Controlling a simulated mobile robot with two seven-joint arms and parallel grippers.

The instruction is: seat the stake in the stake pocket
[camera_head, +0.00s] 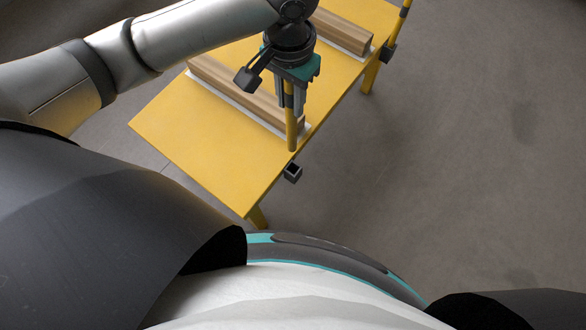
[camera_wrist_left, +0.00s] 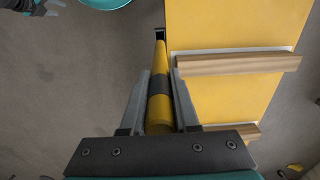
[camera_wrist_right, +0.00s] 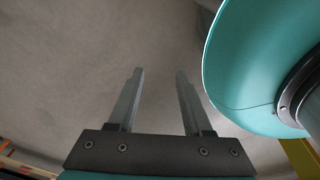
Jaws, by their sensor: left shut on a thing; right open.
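My left gripper (camera_head: 290,108) is shut on the stake (camera_head: 291,132), a yellow rod with a black band. The stake hangs roughly upright, its lower end beside the table edge. The stake pocket (camera_head: 292,173), a small black open square socket, sits on that edge and looks empty. The stake's end shows just short of the pocket in the head view, with a gap. In the left wrist view the stake (camera_wrist_left: 159,100) points toward the pocket (camera_wrist_left: 160,33); the height between them is hard to tell. My right gripper (camera_wrist_right: 160,75) is open and empty over the floor.
The yellow table (camera_head: 190,140) carries wooden beams (camera_head: 235,92) on white strips. Another yellow stake (camera_head: 402,20) stands in a black pocket (camera_head: 388,53) farther along the edge. Grey floor (camera_head: 460,150) to the right is clear.

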